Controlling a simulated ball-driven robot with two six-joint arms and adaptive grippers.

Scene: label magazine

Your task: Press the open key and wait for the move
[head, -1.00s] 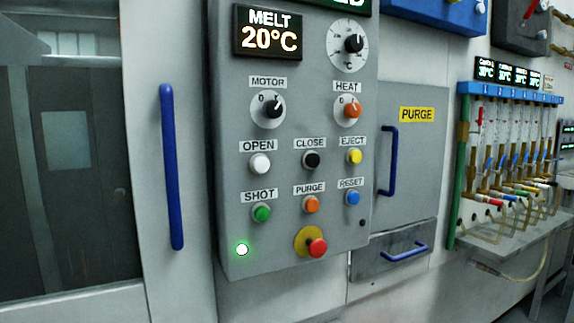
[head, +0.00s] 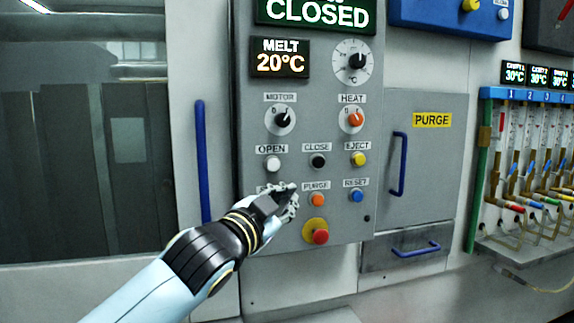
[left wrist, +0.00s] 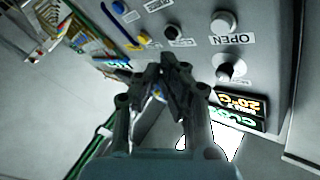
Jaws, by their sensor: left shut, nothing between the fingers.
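The open key is a round white button (head: 273,164) under the OPEN label on the grey control panel (head: 330,210). It also shows in the left wrist view (left wrist: 222,22), near the upside-down OPEN label. My left gripper (head: 292,190) is shut and empty, in front of the panel just below and right of the open key, apart from it in the picture. It covers the SHOT key and most of its label. In the left wrist view the closed fingers (left wrist: 170,62) point towards the panel. The green display (head: 317,13) reads CLOSED. My right gripper is not in view.
Near the open key are the black CLOSE key (head: 318,161), orange PURGE key (head: 317,200) and red stop button (head: 320,237). A blue door handle (head: 202,160) stands left of the panel. Another blue handle (head: 399,164) is on the PURGE cover.

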